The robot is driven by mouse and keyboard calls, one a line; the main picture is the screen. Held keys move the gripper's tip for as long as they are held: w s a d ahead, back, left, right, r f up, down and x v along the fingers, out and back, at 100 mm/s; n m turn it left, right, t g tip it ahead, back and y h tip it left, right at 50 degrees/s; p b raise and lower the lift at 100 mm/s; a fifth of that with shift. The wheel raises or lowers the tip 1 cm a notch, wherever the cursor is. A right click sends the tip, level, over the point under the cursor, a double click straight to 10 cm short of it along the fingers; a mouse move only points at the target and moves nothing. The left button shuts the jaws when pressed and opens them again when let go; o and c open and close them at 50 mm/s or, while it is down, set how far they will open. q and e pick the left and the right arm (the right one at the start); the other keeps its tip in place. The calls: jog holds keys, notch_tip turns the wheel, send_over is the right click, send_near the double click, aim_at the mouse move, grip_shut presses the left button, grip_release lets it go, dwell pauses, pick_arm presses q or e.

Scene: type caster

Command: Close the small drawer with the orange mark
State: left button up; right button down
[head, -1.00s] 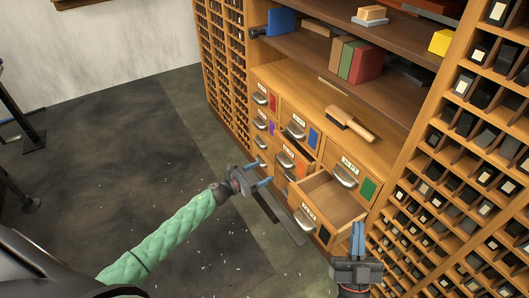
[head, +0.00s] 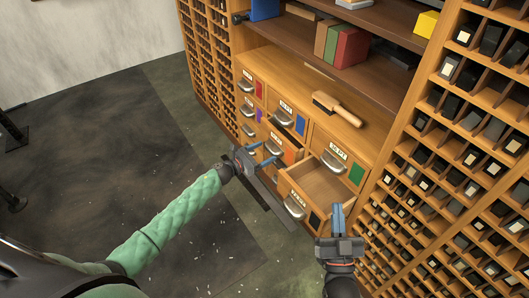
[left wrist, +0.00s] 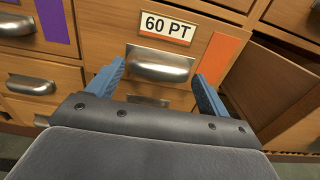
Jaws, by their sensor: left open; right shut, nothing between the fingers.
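The small drawer with the orange mark (left wrist: 220,60) carries a "60 PT" label and a metal cup handle (left wrist: 160,64) in the left wrist view. In the head view its orange mark (head: 289,156) shows in the middle column, and the drawer appears to stand slightly out from the cabinet. My left gripper (head: 262,154) is open in front of it, with its blue fingers on either side of the handle. Contact cannot be told. My right gripper (head: 337,208) is shut and empty, close to the front of another drawer.
An empty drawer (head: 322,184) at the lower right is pulled far out, beside the orange-marked one. Its side also shows in the left wrist view (left wrist: 268,75). A brush (head: 337,108) lies on the cabinet top. The floor at left is largely clear.

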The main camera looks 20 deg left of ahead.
pick_arm(q)
jog(key=shift+w+d, duration=0.3)
jog(key=shift+w, duration=0.05)
